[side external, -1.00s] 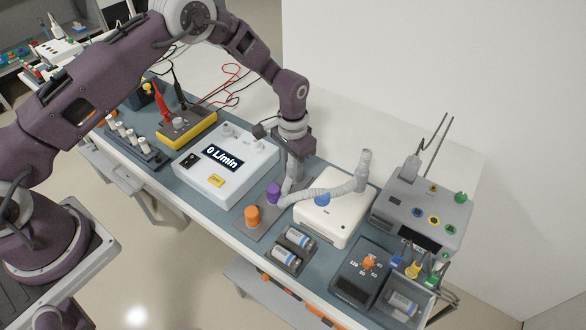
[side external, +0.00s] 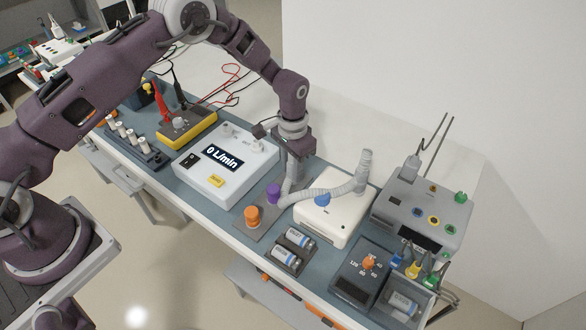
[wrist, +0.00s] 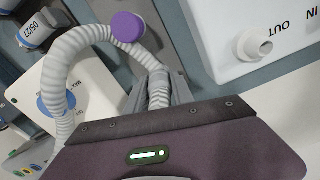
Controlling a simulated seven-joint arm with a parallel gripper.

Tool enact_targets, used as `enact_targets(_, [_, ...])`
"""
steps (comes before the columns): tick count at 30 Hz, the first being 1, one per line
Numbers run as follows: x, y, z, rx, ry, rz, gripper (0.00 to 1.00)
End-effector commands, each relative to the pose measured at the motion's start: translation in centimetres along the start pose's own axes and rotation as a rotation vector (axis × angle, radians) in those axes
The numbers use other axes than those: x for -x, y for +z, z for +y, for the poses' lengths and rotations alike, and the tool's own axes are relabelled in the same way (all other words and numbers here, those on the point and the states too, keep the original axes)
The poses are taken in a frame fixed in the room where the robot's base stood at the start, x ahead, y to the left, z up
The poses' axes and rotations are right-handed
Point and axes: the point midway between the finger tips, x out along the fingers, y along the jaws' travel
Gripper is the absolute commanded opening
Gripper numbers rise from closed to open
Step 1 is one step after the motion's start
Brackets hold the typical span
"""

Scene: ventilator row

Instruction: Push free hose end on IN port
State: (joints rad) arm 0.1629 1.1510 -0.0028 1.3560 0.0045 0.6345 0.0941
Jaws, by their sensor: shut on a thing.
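The grey corrugated hose (side external: 325,194) has one end on the upright port of the white box with the blue knob (side external: 330,228) and arches over to my gripper. My gripper (side external: 293,168) is shut on the hose near its free end; the hose also shows between the fingers in the wrist view (wrist: 158,92). The free end's tip is hidden by my gripper. The white flow meter (side external: 218,168) reads 0 L/min, to the left of my gripper. Its OUT port (wrist: 256,45) is bare in the wrist view. The IN label (wrist: 312,14) is at the picture's edge; the IN port itself is out of that view.
A purple cap (side external: 273,193) and an orange cap (side external: 252,216) stand on a grey plate in front of my gripper. Two cylinders (side external: 293,246) lie in a tray nearby. A yellow meter (side external: 187,128) with red and black leads is at left, a grey unit (side external: 422,210) at right.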

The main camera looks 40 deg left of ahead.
Motion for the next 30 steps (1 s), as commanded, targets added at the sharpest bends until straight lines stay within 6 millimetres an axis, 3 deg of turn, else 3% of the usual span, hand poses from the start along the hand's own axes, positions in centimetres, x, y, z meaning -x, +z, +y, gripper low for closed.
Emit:
enact_targets(10, [0.2, 0.0, 0.0, 0.000, 0.000, 0.001, 0.00])
enact_targets(30, [3.7, 0.0, 0.0, 0.000, 0.000, 0.001, 0.00])
